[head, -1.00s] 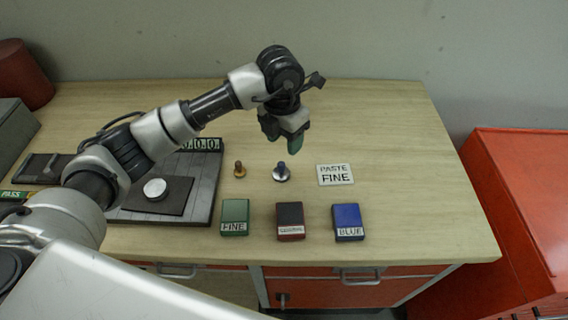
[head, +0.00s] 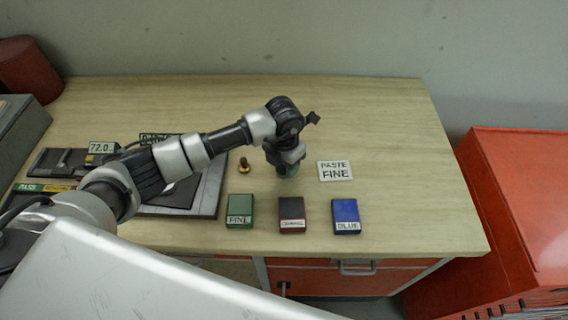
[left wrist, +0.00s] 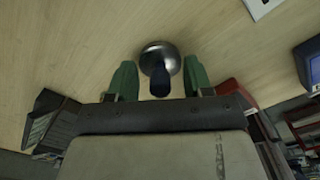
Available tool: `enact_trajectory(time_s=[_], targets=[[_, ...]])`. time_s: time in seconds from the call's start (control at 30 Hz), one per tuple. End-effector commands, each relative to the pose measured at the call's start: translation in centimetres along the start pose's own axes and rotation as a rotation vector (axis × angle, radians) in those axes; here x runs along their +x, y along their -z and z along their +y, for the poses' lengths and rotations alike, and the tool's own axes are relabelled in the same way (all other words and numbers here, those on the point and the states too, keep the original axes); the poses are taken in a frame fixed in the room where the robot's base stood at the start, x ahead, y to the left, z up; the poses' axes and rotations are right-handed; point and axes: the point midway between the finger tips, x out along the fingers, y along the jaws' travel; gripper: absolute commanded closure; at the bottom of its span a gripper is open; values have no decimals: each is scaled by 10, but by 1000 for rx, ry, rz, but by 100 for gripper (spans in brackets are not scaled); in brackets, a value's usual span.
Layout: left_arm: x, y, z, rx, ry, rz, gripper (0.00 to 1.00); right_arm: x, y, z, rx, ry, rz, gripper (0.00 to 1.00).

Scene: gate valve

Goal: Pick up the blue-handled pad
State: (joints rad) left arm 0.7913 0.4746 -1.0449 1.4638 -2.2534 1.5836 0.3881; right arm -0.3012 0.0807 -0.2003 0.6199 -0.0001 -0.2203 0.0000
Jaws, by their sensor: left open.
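The blue-handled pad (left wrist: 159,52) shows in the left wrist view as a round silver disc with a dark blue handle. The handle stands between the two green fingertips of my left gripper (left wrist: 160,78), which is open with a gap on each side of the handle. In the head view my left gripper (head: 287,169) points down over the table where the pad stands and hides it. My right gripper is not in view.
A brass-handled pad (head: 244,165) stands just left of my gripper. A PASTE FINE card (head: 334,171) lies to the right. Green (head: 239,207), dark red (head: 292,211) and blue (head: 345,212) boxes line the table's front. The table's back right is clear.

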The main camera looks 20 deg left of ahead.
Motion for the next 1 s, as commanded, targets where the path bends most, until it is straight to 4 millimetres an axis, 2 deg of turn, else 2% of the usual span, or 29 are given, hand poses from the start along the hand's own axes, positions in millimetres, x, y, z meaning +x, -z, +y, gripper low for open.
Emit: enact_trajectory(time_s=[0.17, 0.2, 0.5, 0.83, 1.0], targets=[[1, 0, 0, 1, 0, 0, 49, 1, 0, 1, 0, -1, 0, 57], [1, 0, 0, 1, 0, 0, 52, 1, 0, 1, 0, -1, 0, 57], [0, 0, 0, 1, 1, 0, 98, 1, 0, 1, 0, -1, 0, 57], [-1, -1, 0, 1, 1, -2, 100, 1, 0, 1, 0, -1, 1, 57], [-10, -1, 0, 2, 1, -4, 100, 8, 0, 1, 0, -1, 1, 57]])
